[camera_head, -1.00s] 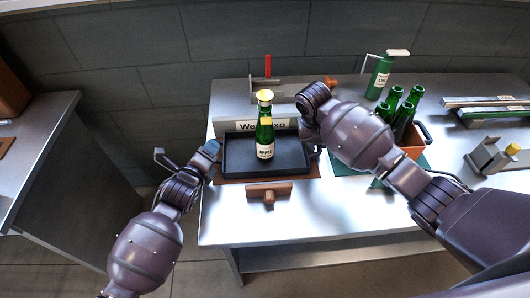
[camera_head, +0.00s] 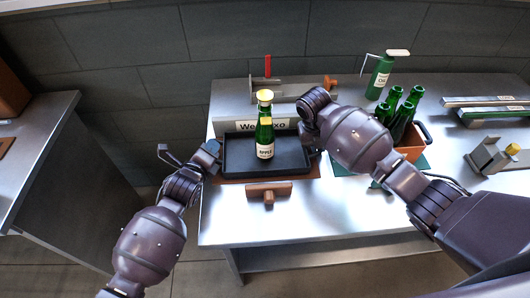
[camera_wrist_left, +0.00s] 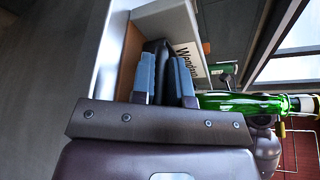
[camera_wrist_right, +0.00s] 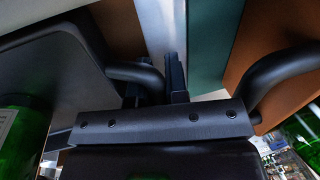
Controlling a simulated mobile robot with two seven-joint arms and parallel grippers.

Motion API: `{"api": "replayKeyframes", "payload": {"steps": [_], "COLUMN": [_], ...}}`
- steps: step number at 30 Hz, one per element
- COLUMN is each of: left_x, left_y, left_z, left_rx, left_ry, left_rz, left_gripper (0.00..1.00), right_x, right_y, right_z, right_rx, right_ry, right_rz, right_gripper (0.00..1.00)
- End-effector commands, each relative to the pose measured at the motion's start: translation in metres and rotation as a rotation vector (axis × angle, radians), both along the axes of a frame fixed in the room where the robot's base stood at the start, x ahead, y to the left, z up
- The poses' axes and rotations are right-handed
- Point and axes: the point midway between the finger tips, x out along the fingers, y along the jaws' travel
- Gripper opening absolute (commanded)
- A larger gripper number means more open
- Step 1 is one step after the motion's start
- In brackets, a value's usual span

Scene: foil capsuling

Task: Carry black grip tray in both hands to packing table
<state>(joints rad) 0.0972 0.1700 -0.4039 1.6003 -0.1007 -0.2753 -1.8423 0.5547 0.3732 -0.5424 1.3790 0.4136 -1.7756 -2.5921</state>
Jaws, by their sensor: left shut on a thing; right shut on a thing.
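The black grip tray (camera_head: 240,160) is at the left part of the steel table, over a brown mat (camera_head: 308,171). A green bottle (camera_head: 265,140) with a yellow top and an "Apple" label stands upright on it. My left gripper (camera_head: 211,150) is shut on the tray's left side; in the left wrist view its blue fingers (camera_wrist_left: 168,80) close on the black edge. My right gripper (camera_head: 311,148) is at the tray's right side; in the right wrist view its fingers (camera_wrist_right: 155,82) are shut on the tray's handle (camera_wrist_right: 135,72). Whether the tray touches the mat cannot be told.
A brown-handled tool (camera_head: 268,190) lies in front of the tray. A labelled grey box (camera_head: 228,128) stands behind it. An orange crate (camera_head: 411,148) of green bottles and a green spray bottle (camera_head: 380,78) are to the right. Another table (camera_head: 45,130) stands left, across a gap.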

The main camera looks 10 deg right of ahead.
Motion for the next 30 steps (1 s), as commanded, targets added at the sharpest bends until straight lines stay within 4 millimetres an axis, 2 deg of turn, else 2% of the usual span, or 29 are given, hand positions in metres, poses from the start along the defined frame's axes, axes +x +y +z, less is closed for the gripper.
{"api": "replayKeyframes", "payload": {"steps": [8,24,30], "left_x": [0.000,0.001,0.001], "left_y": [0.000,0.000,-0.001], "left_z": [0.007,0.045,0.052], "left_rx": [0.001,0.002,0.001], "left_ry": [-0.006,-0.009,-0.007], "left_rz": [-0.002,-0.002,-0.002], "left_gripper": [0.00,0.00,0.00], "right_x": [0.001,0.002,0.002], "right_y": [0.000,0.000,0.000], "right_z": [0.007,0.045,0.052], "right_rx": [0.000,0.000,0.000], "right_ry": [-0.004,-0.008,-0.006], "right_rz": [0.000,0.000,-0.001], "right_gripper": [0.00,0.00,0.00]}}
